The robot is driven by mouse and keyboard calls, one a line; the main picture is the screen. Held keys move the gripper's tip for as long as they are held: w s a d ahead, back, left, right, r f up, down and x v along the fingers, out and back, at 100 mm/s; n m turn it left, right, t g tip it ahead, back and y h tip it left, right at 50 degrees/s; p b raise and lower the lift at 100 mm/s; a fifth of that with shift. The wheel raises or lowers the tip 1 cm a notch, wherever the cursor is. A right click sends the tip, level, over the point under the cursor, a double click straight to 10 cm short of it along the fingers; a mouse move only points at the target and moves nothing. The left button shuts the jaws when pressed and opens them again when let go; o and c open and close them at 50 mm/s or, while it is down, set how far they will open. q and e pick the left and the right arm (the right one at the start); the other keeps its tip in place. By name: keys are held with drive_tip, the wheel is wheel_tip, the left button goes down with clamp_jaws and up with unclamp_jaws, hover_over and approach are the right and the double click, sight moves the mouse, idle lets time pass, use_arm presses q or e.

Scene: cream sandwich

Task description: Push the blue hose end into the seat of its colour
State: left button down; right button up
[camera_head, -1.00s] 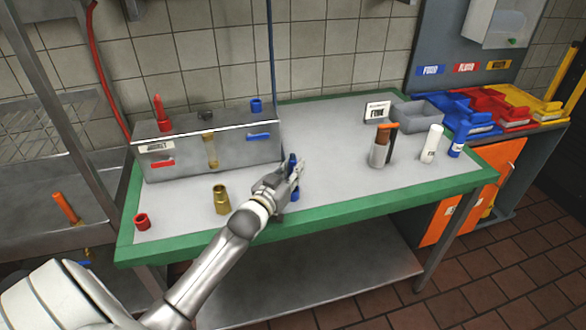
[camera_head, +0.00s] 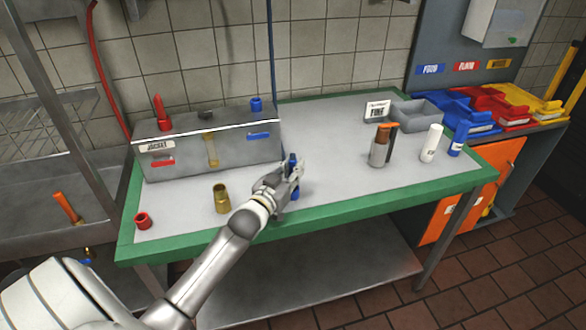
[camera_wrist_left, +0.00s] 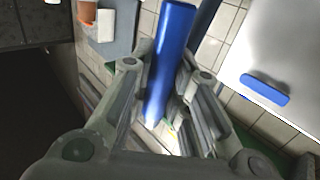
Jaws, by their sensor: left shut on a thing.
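My left gripper (camera_head: 291,178) is over the front middle of the table, shut on the blue hose end (camera_head: 292,163). In the left wrist view the blue hose end (camera_wrist_left: 169,65) stands between the two fingers (camera_wrist_left: 160,118). The grey steel box (camera_head: 230,150) labelled JACKET stands to the left and behind the gripper. It has a blue fitting (camera_head: 257,105) on top and a blue bar (camera_head: 259,136) on its front; the blue bar also shows in the left wrist view (camera_wrist_left: 264,89). The held piece is apart from the box. My right gripper is not in view.
A brass fitting (camera_head: 221,198) and a red ring (camera_head: 142,220) stand left of my arm. A red fitting (camera_head: 162,114) is on the box. A brown-topped holder (camera_head: 379,150), a white bottle (camera_head: 431,143) and a grey tray (camera_head: 417,114) are at right. The table's centre is clear.

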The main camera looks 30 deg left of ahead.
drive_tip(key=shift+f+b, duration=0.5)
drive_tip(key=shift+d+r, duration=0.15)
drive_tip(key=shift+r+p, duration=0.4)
drive_tip(key=shift+p, duration=0.2)
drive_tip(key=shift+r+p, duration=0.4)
idle(0.9)
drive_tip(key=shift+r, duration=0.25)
idle(0.4)
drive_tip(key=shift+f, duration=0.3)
idle(0.3)
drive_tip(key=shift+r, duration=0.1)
